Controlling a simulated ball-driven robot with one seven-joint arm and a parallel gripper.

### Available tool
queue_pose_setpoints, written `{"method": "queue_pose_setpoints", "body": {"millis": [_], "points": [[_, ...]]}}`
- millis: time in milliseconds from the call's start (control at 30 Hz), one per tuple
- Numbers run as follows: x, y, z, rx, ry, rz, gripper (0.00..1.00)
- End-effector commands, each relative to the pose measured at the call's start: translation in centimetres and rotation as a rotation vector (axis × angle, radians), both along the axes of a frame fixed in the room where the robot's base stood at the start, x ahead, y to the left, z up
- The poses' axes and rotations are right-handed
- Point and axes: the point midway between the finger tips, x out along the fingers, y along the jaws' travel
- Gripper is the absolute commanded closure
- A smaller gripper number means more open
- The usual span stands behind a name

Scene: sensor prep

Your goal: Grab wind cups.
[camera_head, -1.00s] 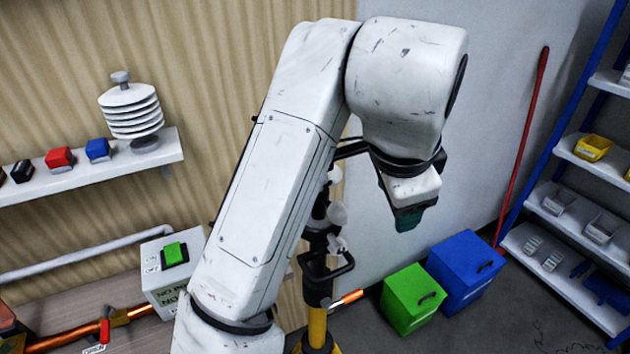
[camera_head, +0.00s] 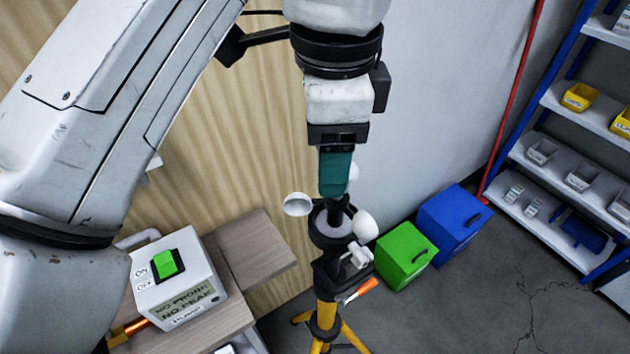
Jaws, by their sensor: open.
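The wind cups (camera_head: 365,226) are white cups around a dark hub on top of a yellow tripod stand (camera_head: 324,312). One cup (camera_head: 297,204) shows at the left, one at the right front, and part of another behind my gripper. My gripper (camera_head: 335,190) points down with teal fingers, right above the hub of the cups. The near finger hides the gap between the fingers and part of the hub. I cannot tell whether the fingertips touch the hub. No cup is seen gripped.
A white box with a green switch (camera_head: 166,264) stands on a wooden bench (camera_head: 250,250) at the left. Green (camera_head: 407,255) and blue (camera_head: 453,225) boxes sit on the floor behind the stand. A shelf rack (camera_head: 560,165) stands at the right. An orange-handled tool (camera_head: 361,291) is on the stand.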

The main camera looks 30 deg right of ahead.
Motion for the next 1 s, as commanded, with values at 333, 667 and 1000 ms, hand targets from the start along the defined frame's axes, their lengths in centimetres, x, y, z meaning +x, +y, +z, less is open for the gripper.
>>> {"method": "queue_pose_setpoints", "body": {"millis": [333, 667, 1000], "points": [[0.3, -0.1, -4.4, -0.001, -0.001, 0.001, 0.38], [0.5, -0.1, -5.7, -0.001, -0.002, 0.0, 0.38], [0.9, 0.0, -9.1, -0.001, -0.002, 0.001, 0.38]]}}
